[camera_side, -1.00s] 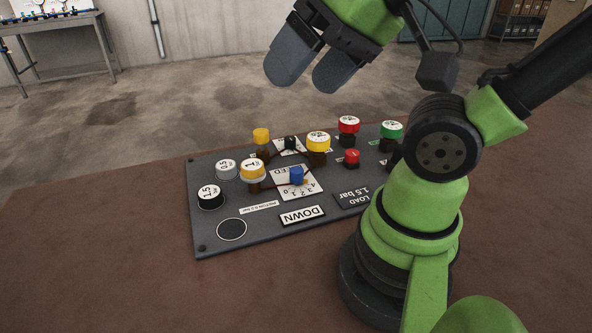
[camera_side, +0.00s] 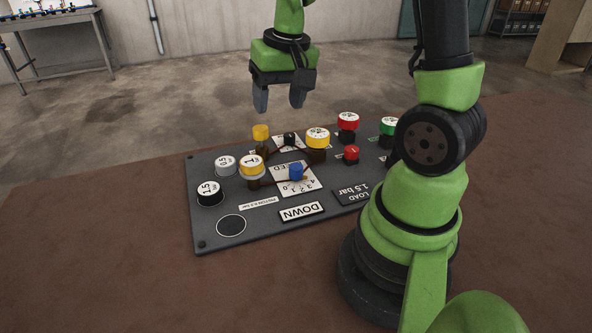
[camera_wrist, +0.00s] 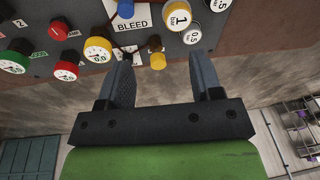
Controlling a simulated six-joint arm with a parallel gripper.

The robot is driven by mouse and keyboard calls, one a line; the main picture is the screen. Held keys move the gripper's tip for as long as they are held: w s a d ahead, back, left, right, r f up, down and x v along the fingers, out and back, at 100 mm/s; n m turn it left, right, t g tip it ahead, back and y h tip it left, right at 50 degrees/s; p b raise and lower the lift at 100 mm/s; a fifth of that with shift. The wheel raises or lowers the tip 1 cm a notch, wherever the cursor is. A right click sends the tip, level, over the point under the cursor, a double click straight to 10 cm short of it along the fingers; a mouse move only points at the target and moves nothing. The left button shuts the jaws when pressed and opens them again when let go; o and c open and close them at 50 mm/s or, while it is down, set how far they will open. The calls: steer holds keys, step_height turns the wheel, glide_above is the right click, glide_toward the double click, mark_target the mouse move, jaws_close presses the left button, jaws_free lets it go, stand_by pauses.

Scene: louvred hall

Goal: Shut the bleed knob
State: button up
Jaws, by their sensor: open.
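The bleed knob (camera_side: 296,172) is a small blue knob on a white card (camera_side: 290,190) with a printed number scale, near the middle of the dark panel. In the wrist view the blue knob (camera_wrist: 125,9) is at the top edge, partly cut off, beside the word BLEED. The number it points to is too small to tell. My gripper (camera_side: 279,103) is open and empty, fingers down, in the air above and beyond the panel's far edge. It is apart from the knob. In the wrist view its fingers (camera_wrist: 160,62) have a yellow-topped post between them in the picture.
Yellow-ringed gauges (camera_side: 318,139), a red-ringed gauge (camera_side: 348,122), a green-ringed gauge (camera_side: 391,127) and a red knob (camera_side: 351,155) stand around the blue knob. The panel's near left corner is flat.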

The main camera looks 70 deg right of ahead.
steer(key=m+g, duration=0.1)
steer(key=g, duration=0.1)
glide_above(296, 166)
step_height(296, 166, down, 9)
steer(key=shift+f, duration=5.05)
jaws_close()
